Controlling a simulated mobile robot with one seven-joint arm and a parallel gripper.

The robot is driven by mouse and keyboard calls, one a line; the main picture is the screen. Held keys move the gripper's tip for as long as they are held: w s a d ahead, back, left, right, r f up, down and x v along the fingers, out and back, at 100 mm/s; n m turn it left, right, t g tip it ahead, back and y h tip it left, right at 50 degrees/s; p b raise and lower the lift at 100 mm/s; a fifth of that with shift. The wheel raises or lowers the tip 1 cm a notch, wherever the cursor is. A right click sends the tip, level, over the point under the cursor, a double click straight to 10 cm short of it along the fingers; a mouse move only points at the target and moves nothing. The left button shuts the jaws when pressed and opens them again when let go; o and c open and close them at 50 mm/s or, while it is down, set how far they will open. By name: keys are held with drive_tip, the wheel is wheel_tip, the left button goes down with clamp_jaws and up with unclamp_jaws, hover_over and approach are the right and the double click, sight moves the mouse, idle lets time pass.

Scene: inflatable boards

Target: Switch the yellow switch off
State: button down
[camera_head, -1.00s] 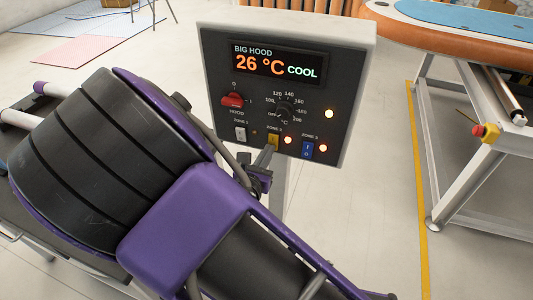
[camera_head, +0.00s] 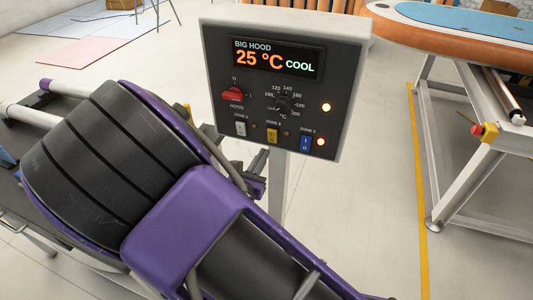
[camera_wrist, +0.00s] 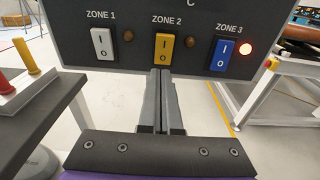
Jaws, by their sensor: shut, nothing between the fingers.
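The yellow switch (camera_head: 272,135) is the ZONE 2 rocker, the middle of three on the BIG HOOD control panel (camera_head: 330,75). It also shows in the wrist view (camera_wrist: 163,47), marked I above and O below. The small lamp (camera_wrist: 192,41) just right of it is dark. My gripper (camera_wrist: 161,74) is shut and empty, its fingertips just below the yellow switch in the wrist view. In the head view my gripper (camera_head: 261,157) is below and left of the switch, apart from it, partly hidden by my arm.
A white switch (camera_wrist: 102,42) is left of the yellow one, its lamp dark. A blue switch (camera_wrist: 224,53) is right of it, its lamp (camera_wrist: 246,49) lit. A red HOOD knob (camera_head: 232,94) and a dial (camera_head: 283,103) sit above. The display (camera_head: 277,58) reads 25 °C COOL.

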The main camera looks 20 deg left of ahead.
drive_tip(key=s+f, duration=0.1)
drive_tip(key=s, duration=0.9)
drive_tip(key=shift+s+a+f, duration=0.15)
drive_tip(key=shift+a+f, duration=0.1)
drive_tip(key=shift+a, duration=0.2)
